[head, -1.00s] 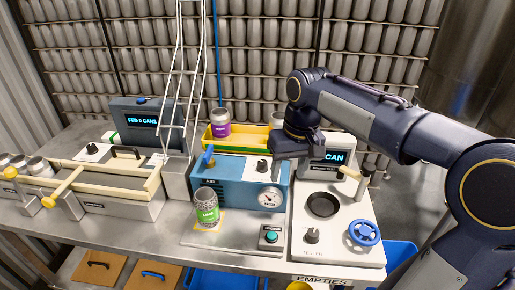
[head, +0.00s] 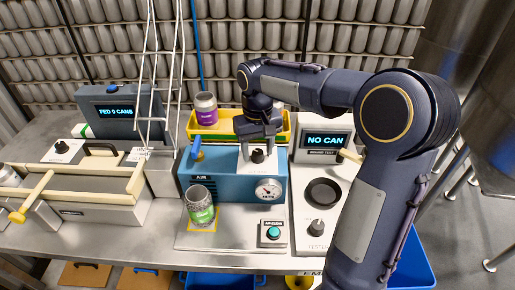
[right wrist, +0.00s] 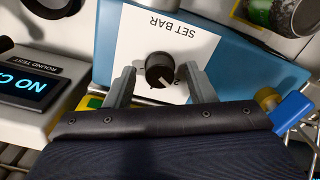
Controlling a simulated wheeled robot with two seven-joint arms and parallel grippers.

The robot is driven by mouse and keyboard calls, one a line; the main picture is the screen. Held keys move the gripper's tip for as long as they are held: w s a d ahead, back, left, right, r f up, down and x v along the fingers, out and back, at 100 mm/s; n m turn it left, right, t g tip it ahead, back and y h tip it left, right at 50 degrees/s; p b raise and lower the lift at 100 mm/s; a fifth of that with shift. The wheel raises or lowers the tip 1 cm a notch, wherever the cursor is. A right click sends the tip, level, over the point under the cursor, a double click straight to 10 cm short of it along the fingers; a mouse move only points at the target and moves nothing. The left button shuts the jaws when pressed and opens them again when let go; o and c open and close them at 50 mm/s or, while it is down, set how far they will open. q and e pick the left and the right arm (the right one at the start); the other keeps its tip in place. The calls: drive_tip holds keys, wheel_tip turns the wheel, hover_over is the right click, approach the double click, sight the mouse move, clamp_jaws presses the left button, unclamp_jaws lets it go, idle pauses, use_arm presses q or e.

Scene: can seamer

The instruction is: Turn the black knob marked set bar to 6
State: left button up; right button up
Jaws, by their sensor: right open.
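The black set bar knob (head: 257,156) is on top of the blue air unit (head: 228,187). In the right wrist view the knob (right wrist: 160,72) sits on a white plate (right wrist: 190,40) with upside-down "SET BAR" lettering. Its white pointer line points to the lower right there. Most scale numbers are hidden or unreadable. My right gripper (right wrist: 158,86) is open, one finger on each side of the knob, with small gaps visible. It is also above the knob in the head view (head: 257,134). The gauge (head: 268,190) is on the unit's front. My left gripper is not in view.
A blue lever (head: 196,150) stands at the unit's left end. A can with a green label (head: 200,208) stands in front of it. A yellow tray (head: 215,131) with a purple-labelled can (head: 206,109) is behind. The "NO CAN" tester display (head: 325,141) is to the right.

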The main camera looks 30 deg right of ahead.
drive_tip(key=shift+f, duration=0.1)
drive_tip(key=c, duration=1)
